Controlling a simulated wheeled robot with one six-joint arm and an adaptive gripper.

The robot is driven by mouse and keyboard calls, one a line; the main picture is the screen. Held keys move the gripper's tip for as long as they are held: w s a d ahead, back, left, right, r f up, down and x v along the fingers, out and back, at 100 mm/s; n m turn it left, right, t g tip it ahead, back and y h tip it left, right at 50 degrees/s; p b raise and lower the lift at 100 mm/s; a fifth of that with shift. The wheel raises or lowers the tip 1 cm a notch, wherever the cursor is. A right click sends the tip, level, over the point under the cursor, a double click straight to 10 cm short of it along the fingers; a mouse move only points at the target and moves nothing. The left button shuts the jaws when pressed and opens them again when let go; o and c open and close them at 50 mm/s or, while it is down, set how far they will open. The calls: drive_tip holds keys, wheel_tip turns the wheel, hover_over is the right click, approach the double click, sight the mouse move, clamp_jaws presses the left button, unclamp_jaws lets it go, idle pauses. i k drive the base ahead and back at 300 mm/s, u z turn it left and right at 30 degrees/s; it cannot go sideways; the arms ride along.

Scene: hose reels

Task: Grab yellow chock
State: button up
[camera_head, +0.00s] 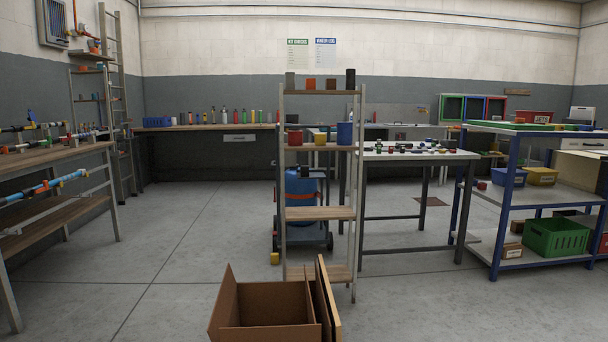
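A small yellow block, which looks like the yellow chock (274,258), sits on the grey floor near the middle of the view. It is just left of the narrow shelf rack's front leg and in front of a wheeled cart (303,193) carrying a blue tank. I cannot tell whether the chock touches the cart's wheel. My gripper is not in view.
An open cardboard box (266,304) stands in front of the chock, with flat boards at its right. The narrow rack (319,213) partly hides the cart. Free floor (180,240) lies to the left, before a wooden bench (60,156).

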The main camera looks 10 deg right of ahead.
sight(275, 256)
drive_tip(key=u, duration=1.25)
drive_tip(key=i, duration=4.35)
drive_tip(key=z, duration=1.65)
drive_tip(key=i, duration=2.25)
drive_tip(key=z, duration=0.25)
